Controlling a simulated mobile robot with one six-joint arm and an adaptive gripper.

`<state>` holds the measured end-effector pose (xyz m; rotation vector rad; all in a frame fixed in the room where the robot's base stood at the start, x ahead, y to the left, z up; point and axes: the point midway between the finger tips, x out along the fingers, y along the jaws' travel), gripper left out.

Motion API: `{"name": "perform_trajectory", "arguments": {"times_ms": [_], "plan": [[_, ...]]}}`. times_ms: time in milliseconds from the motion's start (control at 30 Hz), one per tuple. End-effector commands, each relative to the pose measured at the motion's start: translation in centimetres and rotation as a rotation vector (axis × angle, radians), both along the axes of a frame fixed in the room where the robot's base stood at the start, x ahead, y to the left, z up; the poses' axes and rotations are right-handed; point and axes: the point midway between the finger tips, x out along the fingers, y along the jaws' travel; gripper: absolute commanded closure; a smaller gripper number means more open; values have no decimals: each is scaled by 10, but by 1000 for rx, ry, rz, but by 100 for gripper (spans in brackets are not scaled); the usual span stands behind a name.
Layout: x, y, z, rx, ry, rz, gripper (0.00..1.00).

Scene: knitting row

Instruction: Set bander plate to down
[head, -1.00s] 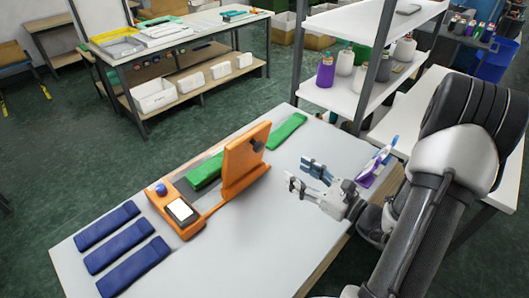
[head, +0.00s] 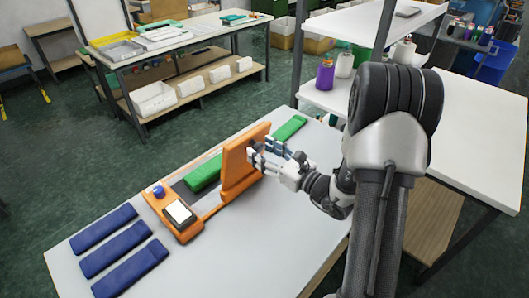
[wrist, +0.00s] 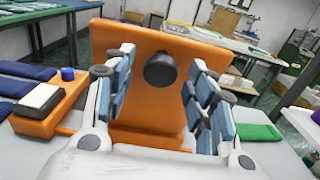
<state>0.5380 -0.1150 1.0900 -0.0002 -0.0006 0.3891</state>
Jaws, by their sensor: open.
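The bander is an orange device on the white table, with an orange base (head: 187,228) carrying a blue button and a white pad. Its orange plate (head: 236,168) stands raised and slightly tilted; it fills the middle of the wrist view (wrist: 135,60). A dark round knob (wrist: 160,70) sticks out of the plate's face towards me. My gripper (head: 262,155) is at the plate's right side in the head view. In the wrist view my gripper (wrist: 155,95) is open, its fingers on either side of the knob, with a visible gap to each side.
Green folded cloth (head: 203,173) lies behind the plate, and another green piece (head: 290,128) lies beyond it. Several dark blue folded strips (head: 110,248) lie at the table's left. The white tabletop (head: 240,255) in front is clear. A shelf with spools (head: 325,75) stands at the back right.

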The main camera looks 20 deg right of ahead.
Motion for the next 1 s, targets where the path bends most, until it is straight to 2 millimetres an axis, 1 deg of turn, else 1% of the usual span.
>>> {"name": "perform_trajectory", "arguments": {"times_ms": [67, 800, 1000], "plan": [[0, 0, 0, 0, 0, 0, 50], [-1, 0, 0, 0, 1, 0, 99], [-1, 0, 0, 1, 1, 0, 100]]}}
